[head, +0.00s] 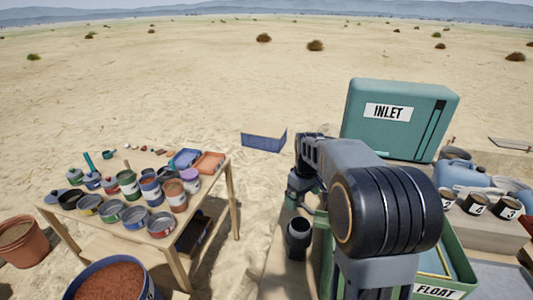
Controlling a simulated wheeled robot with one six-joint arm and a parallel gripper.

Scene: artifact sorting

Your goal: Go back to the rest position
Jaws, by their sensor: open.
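My arm rises from the bottom right of the head view, bends at a large black joint and reaches forward and left. Its far end drops between the wooden table (224,172) and the green bin marked FLOAT (436,291). I cannot make out the fingers of my gripper; they are hidden or turned away from the camera. No held object shows.
Several cans and jars, a blue tray (186,158) and an orange tray (208,162) crowd the table. A teal INLET box (398,115) stands back right, near several numbered cups (475,204). Open sand lies beyond.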

